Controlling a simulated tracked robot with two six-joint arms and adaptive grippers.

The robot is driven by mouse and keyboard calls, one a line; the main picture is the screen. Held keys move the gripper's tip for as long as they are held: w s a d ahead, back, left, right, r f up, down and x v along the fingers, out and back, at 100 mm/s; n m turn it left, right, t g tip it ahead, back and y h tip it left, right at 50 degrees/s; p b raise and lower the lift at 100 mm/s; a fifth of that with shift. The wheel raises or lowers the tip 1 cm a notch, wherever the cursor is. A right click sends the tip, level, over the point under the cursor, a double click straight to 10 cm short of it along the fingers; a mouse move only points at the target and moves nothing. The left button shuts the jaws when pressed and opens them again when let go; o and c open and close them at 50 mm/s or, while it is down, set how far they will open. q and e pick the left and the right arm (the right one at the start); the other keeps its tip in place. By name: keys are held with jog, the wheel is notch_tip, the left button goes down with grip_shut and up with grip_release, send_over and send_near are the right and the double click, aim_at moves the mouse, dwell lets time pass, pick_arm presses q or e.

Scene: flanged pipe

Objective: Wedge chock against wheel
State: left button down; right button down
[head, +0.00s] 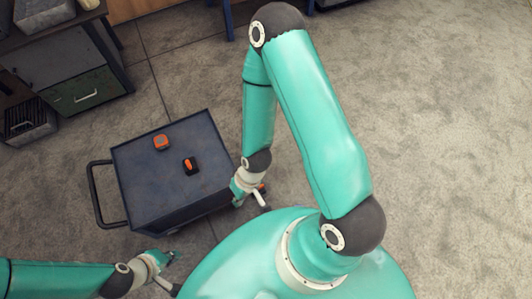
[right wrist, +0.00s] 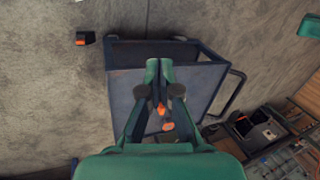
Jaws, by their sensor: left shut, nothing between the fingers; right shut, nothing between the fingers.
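A dark block with an orange face, which looks like the chock (right wrist: 85,38), lies on the floor apart from the cart in the right wrist view. A bit of orange (head: 262,187) shows beside my right gripper in the head view, mostly hidden by it. The cart (head: 160,180) is dark blue; its wheels cannot be made out clearly. My right gripper (head: 256,198) is shut and empty beside the cart's right side; its closed fingers also show in the right wrist view (right wrist: 159,72). My left gripper (head: 166,270) is shut and empty near the cart's front left.
An orange item (head: 161,142) and a black and orange item (head: 190,166) lie on the cart top. The cart's handle (head: 100,195) sticks out left. A drawer cabinet (head: 75,90) stands at the back left. The floor (head: 450,130) on the right is clear.

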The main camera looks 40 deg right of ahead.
jog(key=w+d+f+n+b, duration=0.2)
jog(key=w+f+n+b, duration=0.1)
jog(key=w+f+n, duration=0.55)
jog(key=w+d+f+n+h+b, duration=0.1)
jog(key=w+d+f+n+b, duration=0.4)
jog(key=f, duration=0.3)
jog(key=w+d+f+n+h+b, duration=0.1)
jog(key=w+d+f+n+b, duration=0.25)
jog(key=d+f, duration=0.45)
jog(key=h+b, duration=0.2)
jog(key=b, duration=1.1)
send_over(266, 187)
jog(key=s+d, duration=0.1)
jog(key=d, duration=0.3)
notch_tip(266, 187, down, 27)
jog(key=shift+m, duration=0.4)
notch_tip(266, 187, down, 9)
jog(key=b, duration=0.6)
jog(key=shift+s+a+f, duration=0.1)
jog(key=shift+s+f, duration=0.05)
jog(key=shift+f, duration=0.05)
jog(key=a, duration=0.1)
jog(key=w+a+p, duration=0.1)
jog(key=a, duration=0.1)
jog(key=shift+r, duration=0.2)
jog(key=shift+w+a+p, duration=0.1)
jog(key=shift+a+p, duration=0.2)
jog(key=shift+a, duration=0.15)
